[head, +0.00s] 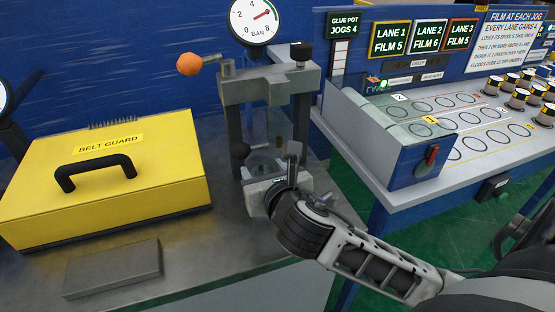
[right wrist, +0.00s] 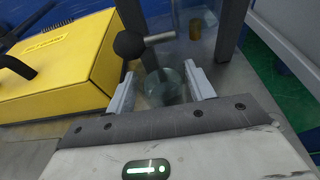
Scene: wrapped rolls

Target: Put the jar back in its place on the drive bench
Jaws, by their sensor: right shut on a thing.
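The jar (right wrist: 165,86) is a clear, greenish glass vessel between the fingers of my right gripper (right wrist: 163,88). In the head view the jar (head: 261,162) shows at the foot of a grey press frame (head: 263,88), partly hidden by my right gripper (head: 266,170). The gripper is shut on the jar, low over the metal drive bench (head: 225,235). I cannot tell whether the jar's base touches the bench. My left gripper is not in view.
The press frame's posts and a black-knobbed lever (right wrist: 130,44) stand close to the jar. A yellow belt guard box (head: 110,185) and a grey block (head: 113,268) lie to the left. A separate lane table (head: 450,180) with several small pots stands to the right.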

